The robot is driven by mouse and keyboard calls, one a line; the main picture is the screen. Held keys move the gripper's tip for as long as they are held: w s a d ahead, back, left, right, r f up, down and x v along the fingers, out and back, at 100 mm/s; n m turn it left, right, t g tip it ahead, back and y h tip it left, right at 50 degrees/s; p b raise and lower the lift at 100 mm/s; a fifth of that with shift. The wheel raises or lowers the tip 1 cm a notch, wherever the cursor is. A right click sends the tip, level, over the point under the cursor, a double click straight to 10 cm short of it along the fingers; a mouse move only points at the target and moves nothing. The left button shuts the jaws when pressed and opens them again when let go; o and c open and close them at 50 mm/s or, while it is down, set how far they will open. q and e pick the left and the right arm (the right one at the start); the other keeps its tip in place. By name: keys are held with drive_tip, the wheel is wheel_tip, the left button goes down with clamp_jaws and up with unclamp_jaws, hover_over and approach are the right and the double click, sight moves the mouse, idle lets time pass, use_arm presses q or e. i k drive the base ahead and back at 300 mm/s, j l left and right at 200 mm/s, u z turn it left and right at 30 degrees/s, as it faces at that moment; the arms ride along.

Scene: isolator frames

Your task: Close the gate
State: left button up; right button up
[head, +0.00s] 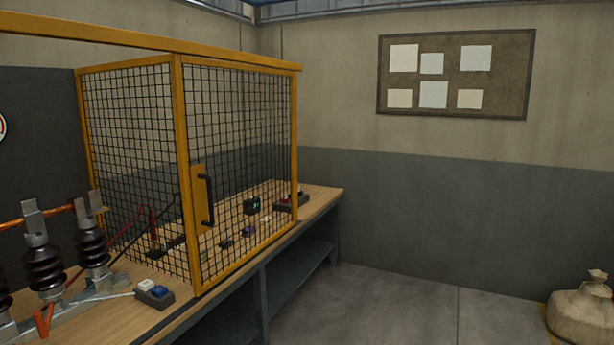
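The gate (243,150) is a yellow-framed panel of black wire mesh standing along the front edge of the workbench. A yellow plate with a black handle (208,200) sits at its left end. A long yellow top rail (110,38) runs above it and on to the left. Below the rail, left of the gate, no mesh covers the front, and dark ribbed insulators (92,250) stand exposed. Another mesh panel (130,160) runs back from near the gate's left end. Neither of my grippers is in view.
The wooden workbench (185,315) runs from front left to back right. A small block with white and blue buttons (154,293) sits near its front edge. The grey floor (400,310) right of it is clear. A sack (582,310) stands at far right.

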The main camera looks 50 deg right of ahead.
sight(198, 178)
drive_tip(key=z, duration=1.25)
drive_tip(key=i+l, duration=0.35)
